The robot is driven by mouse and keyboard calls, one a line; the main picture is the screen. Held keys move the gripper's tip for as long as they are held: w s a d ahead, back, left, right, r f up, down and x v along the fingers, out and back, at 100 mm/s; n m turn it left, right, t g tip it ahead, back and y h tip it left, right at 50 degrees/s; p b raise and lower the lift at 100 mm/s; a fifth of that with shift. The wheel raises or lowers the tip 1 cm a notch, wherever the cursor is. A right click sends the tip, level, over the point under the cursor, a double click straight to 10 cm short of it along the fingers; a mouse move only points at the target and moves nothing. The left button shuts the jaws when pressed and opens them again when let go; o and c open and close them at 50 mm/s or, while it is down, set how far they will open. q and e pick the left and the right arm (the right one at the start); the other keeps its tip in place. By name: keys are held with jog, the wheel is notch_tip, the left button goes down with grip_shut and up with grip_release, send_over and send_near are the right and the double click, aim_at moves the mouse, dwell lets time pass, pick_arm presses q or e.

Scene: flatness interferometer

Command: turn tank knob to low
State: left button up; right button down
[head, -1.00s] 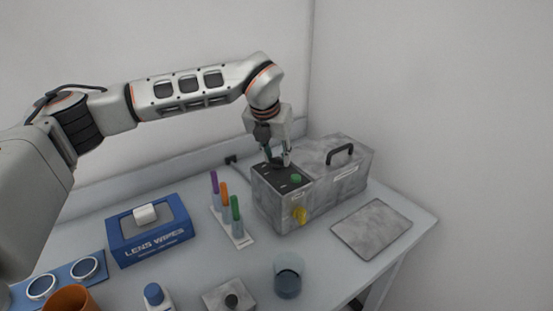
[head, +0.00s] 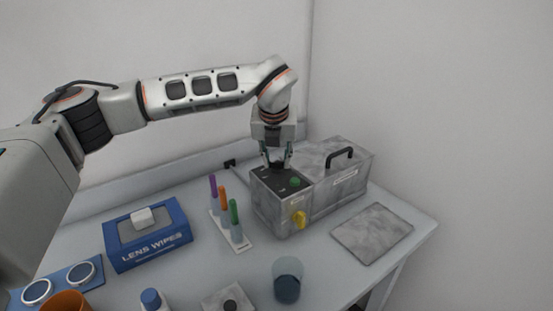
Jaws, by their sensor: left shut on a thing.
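The tank (head: 341,183) is a mottled grey box with a black handle on its lid, at the back right of the table. Its control box (head: 270,211) at the left end has a dark top panel with a green button (head: 295,182) and a yellow spout or tap (head: 299,219) on the front. My left gripper (head: 276,165) points down at the dark panel, its fingers closed around the knob there. The knob is mostly hidden between the fingers, so its setting cannot be read. My right gripper is not in view.
A blue lens wipes box (head: 148,248), a glass beaker (head: 287,288) and a grey plate (head: 372,233) lie around. A white wall rises behind and at right.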

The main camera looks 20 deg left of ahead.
pick_arm(q)
jog(key=o, duration=1.1)
jog(key=shift+r, duration=0.15)
jog(key=v, duration=1.1)
jog(key=shift+s+r, duration=0.2)
jog(key=shift+r, duration=0.15)
